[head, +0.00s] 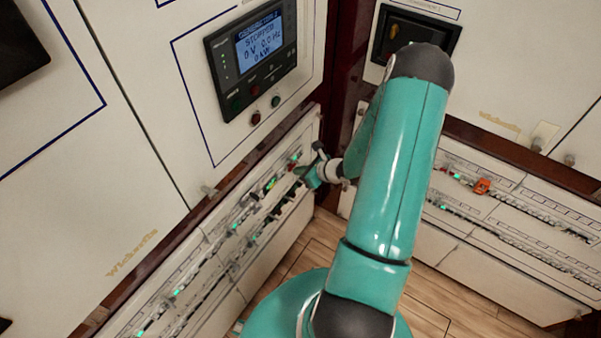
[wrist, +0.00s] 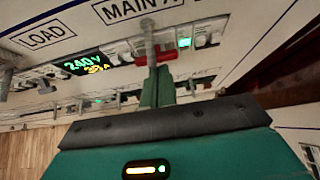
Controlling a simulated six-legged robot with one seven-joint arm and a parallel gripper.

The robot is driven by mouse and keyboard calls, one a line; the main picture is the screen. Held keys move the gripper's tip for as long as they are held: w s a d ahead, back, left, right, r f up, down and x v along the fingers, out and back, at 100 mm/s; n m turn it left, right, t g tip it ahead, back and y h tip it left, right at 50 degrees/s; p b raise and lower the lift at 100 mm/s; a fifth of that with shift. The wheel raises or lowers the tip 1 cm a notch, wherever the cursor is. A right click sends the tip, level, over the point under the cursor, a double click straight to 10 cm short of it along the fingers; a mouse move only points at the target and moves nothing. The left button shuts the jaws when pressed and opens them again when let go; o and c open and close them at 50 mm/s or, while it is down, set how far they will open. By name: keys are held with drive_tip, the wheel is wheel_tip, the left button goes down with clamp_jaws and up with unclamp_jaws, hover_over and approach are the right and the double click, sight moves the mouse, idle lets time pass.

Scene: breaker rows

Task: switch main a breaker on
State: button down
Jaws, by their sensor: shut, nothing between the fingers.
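A green light (wrist: 184,42) glows just right of the tip. In the head view my gripper (head: 308,174) is at the right end of the left panel's breaker rows.
A second breaker row lies beyond. In the head view, a generator screen (head: 262,45) reads STOPPED, and another breaker panel with an orange part (head: 482,186) stands right.

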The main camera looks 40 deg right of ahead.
drive_tip(key=shift+r, duration=0.85)
drive_tip(key=v, duration=1.3)
drive_tip(key=shift+s+r, duration=0.25)
drive_tip(key=shift+s, duration=0.05)
